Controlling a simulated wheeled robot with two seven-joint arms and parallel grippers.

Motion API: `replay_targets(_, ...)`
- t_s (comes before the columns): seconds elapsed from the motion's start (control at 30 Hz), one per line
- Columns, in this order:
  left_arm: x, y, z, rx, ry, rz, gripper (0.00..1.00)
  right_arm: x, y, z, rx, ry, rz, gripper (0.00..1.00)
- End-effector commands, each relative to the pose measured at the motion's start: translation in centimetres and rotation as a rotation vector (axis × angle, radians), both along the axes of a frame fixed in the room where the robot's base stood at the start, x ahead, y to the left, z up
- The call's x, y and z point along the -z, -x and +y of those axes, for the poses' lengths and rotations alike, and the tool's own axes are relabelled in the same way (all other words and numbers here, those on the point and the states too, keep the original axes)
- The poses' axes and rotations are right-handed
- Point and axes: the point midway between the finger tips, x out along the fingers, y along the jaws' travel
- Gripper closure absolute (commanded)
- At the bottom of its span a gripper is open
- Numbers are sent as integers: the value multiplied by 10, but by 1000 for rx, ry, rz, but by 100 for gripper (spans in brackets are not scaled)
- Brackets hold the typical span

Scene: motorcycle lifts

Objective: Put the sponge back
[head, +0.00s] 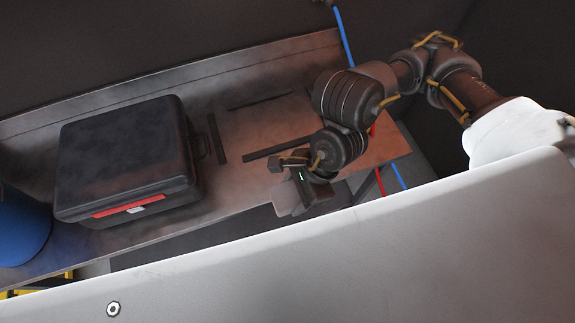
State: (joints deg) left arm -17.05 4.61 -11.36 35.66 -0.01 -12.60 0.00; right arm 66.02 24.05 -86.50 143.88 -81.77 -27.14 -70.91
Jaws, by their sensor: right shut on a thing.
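My right gripper (303,191) reaches in from the right, over the front edge of the metal bench. It is shut on a small flat grey piece (285,200), which sticks out to the left of the fingers. I take this piece to be the sponge, but it is dim and partly hidden by the gripper. No other sponge shows. My left gripper is out of view.
A black case (125,150) with a red stripe sits on the left of the metal bench (240,185). Dark bars (276,148) lie beside it. A blue drum (20,228) stands at far left. Blue and red hoses hang near my right arm.

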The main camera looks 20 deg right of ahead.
Motion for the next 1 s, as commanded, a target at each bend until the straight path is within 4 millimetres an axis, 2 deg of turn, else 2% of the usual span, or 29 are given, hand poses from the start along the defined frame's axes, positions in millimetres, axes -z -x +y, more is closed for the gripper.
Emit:
replay_targets(0.03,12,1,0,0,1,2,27,8,-4,-1,1,1,-1,63)
replay_targets(0.2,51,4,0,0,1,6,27,23,-24,-4,3,0,-4,63)
replay_targets(0.47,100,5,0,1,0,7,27,30,-43,-7,1,0,-3,63)
replay_targets(0.5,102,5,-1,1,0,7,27,28,-47,-8,4,1,0,63)
replay_targets(0.53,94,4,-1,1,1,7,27,26,-54,-9,11,1,6,63)
replay_targets(0.67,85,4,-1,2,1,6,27,36,-82,-15,13,2,9,63)
replay_targets(0.8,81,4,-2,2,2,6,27,61,-104,-19,9,4,9,63)
replay_targets(1.0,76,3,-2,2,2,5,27,87,-126,-22,3,1,5,63)
